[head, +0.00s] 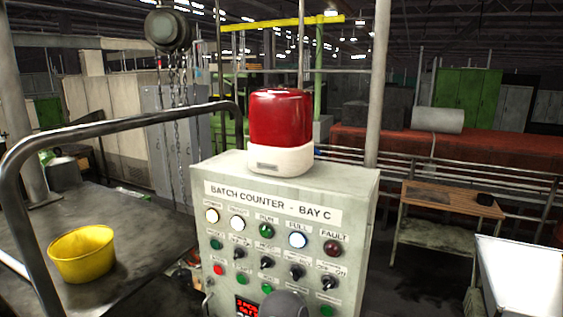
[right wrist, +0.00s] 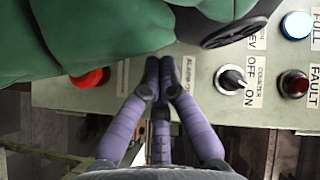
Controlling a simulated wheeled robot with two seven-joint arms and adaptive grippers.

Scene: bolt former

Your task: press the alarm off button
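The grey control box (head: 345,205), marked "BATCH COUNTER - BAY C", stands in the middle of the head view. A green button (head: 327,311) is at the bottom of its right column, below the counter switch (head: 330,283). In the right wrist view a label (right wrist: 190,75), apparently reading "ALARM OFF", lies beside my right gripper (right wrist: 160,68). Its purple fingers are drawn together over the panel and hide the spot beside this label. I cannot tell whether they touch a button. My left gripper is not in view.
A red alarm lamp (head: 281,118) stands on the box. In the right wrist view a red button (right wrist: 88,78) is left of the fingers, and a large green shape (right wrist: 80,35) covers the upper left. A yellow bucket (head: 81,255) sits on the left table.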

